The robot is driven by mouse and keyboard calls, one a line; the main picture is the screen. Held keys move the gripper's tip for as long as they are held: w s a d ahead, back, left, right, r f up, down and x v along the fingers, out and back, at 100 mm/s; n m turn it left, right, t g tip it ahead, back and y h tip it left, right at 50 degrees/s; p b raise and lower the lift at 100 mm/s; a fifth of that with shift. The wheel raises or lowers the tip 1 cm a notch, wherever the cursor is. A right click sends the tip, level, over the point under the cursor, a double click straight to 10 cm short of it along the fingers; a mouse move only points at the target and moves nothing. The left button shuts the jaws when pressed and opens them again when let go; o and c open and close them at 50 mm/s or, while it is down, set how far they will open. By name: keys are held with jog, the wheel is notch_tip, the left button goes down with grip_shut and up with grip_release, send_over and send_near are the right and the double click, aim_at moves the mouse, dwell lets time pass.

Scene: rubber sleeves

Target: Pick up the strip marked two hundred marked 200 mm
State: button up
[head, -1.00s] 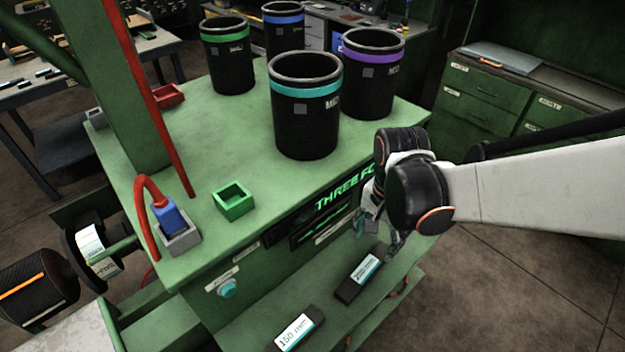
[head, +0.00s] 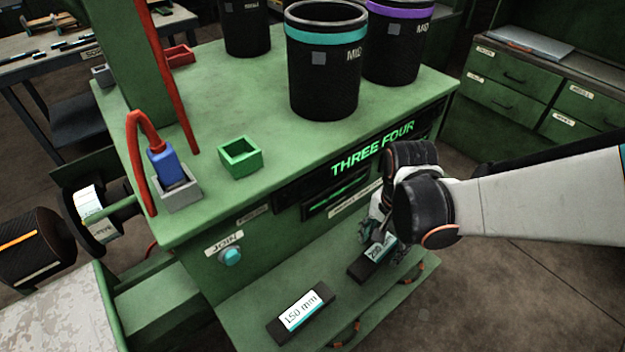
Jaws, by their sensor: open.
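The black strip with the pale label that reads 200 (head: 360,269) lies on the lower green shelf, at the right. Its label is partly covered by my gripper. My gripper (head: 388,246) comes in from the right and is at the strip's far right end, with its fingers pointing down. The jaws are open. In this view I cannot tell whether the fingers touch the strip or stand on both sides of it. A second black strip, marked 150 mm (head: 275,328), lies on the same shelf to the left and nearer.
The green machine top (head: 225,95) stands above the shelf (head: 250,288), with its front face behind the strips. A teal button (head: 232,257) is on that face. Black bins, such as the teal-banded one (head: 325,85), stand on top. The shelf between the strips is clear.

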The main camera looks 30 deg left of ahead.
jog(key=shift+f, duration=0.55)
jog(key=shift+c, duration=0.6)
jog(key=c, duration=1.1)
jog(key=shift+o, duration=0.2)
jog(key=shift+w+r, duration=0.1)
